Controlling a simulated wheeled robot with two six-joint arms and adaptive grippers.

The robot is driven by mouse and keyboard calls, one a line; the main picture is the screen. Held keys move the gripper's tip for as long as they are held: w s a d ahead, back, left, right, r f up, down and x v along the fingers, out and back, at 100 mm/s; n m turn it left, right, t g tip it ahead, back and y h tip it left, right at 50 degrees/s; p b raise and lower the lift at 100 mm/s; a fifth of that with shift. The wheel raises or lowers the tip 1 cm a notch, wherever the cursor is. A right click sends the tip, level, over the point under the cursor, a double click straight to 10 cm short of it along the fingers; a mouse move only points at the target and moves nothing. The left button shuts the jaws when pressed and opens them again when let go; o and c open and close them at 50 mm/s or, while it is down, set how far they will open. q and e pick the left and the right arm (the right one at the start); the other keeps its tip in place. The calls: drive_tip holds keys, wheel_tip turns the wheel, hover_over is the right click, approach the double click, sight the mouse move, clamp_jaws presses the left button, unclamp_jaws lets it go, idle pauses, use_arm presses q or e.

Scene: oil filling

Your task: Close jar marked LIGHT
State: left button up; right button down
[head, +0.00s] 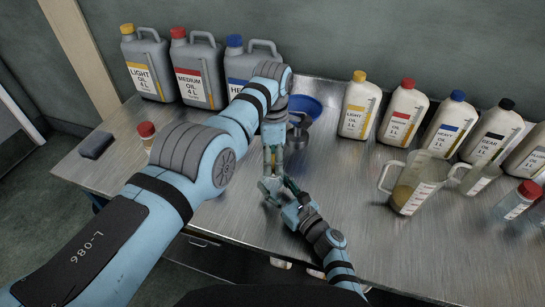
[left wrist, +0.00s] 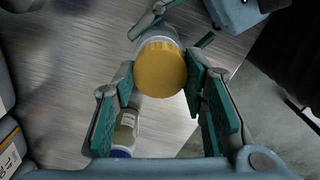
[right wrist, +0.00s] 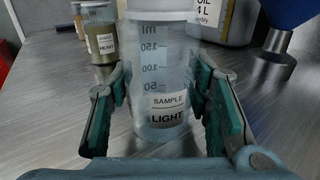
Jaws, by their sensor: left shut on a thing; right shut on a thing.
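The jar marked LIGHT (right wrist: 163,80) stands upright between the fingers of my right gripper (right wrist: 160,105) in the right wrist view; that gripper is shut on it. The jar is clear, with a graduated scale and a SAMPLE LIGHT label; its top is cut off there. In the left wrist view the yellow lid (left wrist: 160,68) is at the jar's mouth, between the fingers of my left gripper (left wrist: 160,92), which is shut on it. Whether the lid is threaded tight cannot be told. In the head view my left gripper (head: 272,172) hangs above my right gripper (head: 285,197), hiding most of the jar.
A jar with a blue lid (left wrist: 122,138) stands near the held jar. A blue funnel (head: 304,104) is behind the grippers. Large canisters (head: 148,72) line the back left; several oil bottles (head: 360,108) and a measuring jug (head: 412,180) stand at right. The metal table (head: 335,205) is bare between.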

use_arm(q)
drive_tip(key=shift+f+b, duration=0.35)
drive_tip(key=shift+f, duration=0.1)
drive_tip(key=m, duration=0.6)
drive_tip(key=shift+a+m, duration=0.1)
drive_tip(key=shift+m, duration=0.2)
drive_tip(key=o, duration=0.7)
drive_tip(key=shift+r, duration=2.3)
